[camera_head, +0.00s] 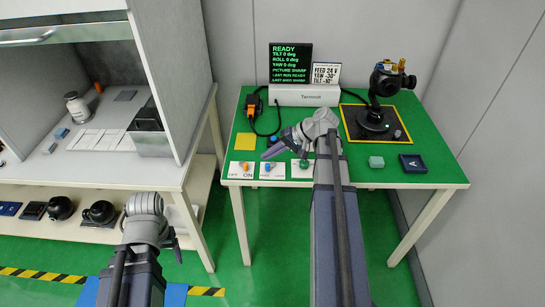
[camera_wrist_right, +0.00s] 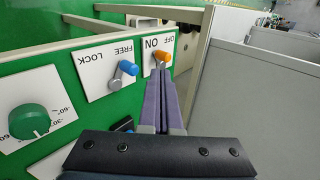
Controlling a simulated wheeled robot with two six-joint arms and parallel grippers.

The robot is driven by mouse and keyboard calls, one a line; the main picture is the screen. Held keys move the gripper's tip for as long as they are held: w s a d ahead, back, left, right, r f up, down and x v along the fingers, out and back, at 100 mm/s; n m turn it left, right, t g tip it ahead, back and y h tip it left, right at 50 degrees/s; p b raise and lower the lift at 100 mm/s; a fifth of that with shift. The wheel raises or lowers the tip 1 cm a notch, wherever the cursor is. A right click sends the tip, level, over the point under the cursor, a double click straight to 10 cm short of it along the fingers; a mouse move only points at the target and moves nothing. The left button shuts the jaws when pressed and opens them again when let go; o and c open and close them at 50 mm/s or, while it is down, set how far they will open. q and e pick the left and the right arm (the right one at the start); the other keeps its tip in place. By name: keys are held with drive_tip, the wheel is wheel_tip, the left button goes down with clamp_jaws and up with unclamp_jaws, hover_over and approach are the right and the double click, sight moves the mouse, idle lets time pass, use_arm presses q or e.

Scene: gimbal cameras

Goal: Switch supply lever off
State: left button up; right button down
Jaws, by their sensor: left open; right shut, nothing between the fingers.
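The supply lever (camera_head: 244,167) is a small orange-knobbed lever on a white OFF/ON plate at the left front corner of the green table. It also shows in the right wrist view (camera_wrist_right: 163,57), just beyond the fingertips. I cannot tell clearly which way it leans. My right gripper (camera_head: 266,155) is shut and empty, its fingers pointing left toward the front plates. In the right wrist view the shut fingertips (camera_wrist_right: 159,76) overlap the plate's near edge, close to the lever; contact cannot be told. My left gripper (camera_head: 177,250) is open and low, in front of the white bench.
A blue FREE/LOCK lever (camera_wrist_right: 127,68) and a green dial (camera_wrist_right: 29,121) sit beside the supply lever. A camera gimbal (camera_head: 375,110) stands on a black mat at the back right. A dark screen (camera_head: 290,63) reads READY. The white bench (camera_head: 90,170) is at left.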

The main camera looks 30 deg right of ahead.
sight(244, 163)
drive_tip(key=b+x, duration=0.2)
drive_tip(key=x, duration=0.3)
drive_tip(key=shift+f+b, duration=0.2)
drive_tip(key=shift+b, duration=0.2)
drive_tip(key=shift+w+a+f, duration=0.15)
drive_tip(key=shift+a, duration=0.1)
